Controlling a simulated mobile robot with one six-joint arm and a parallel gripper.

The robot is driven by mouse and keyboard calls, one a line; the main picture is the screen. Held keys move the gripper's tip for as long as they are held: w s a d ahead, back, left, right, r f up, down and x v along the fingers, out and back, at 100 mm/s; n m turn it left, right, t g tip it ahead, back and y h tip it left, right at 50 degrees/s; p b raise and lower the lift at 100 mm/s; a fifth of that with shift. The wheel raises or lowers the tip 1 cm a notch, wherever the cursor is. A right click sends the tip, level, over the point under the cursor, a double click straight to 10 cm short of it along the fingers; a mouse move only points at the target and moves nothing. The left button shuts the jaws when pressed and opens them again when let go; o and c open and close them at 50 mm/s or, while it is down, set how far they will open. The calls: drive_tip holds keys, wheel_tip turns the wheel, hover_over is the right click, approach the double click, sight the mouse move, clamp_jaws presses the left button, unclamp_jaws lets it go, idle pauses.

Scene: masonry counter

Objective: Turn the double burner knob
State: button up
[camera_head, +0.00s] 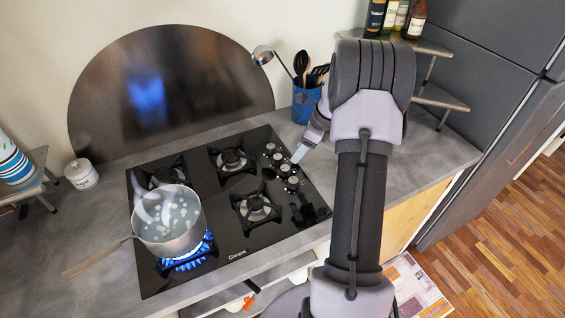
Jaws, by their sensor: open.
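A black gas hob (232,257) is set in the grey counter. A group of small silver knobs (285,169) stands along the hob's right side. I cannot tell which of them is the double burner knob. My gripper (299,155) comes down from the upper right, with its pale fingertips just right of the upper knobs. It is open and seems empty. I cannot tell whether it touches a knob. A pot (192,238) of bubbling water stands on the front-left burner, where a blue flame (187,264) burns. The other burners show no flame.
A blue utensil holder (303,106) with a ladle (263,56) stands behind my gripper. The pot's handle (95,260) sticks out left. A white jar (81,174) stands at left. Bottles (389,17) stand on a shelf at back right. The counter right of the hob is mostly clear.

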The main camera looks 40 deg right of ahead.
sight(286, 168)
drive_tip(key=b+x, duration=0.2)
drive_tip(key=x, duration=0.9)
drive_tip(key=shift+r, duration=0.1)
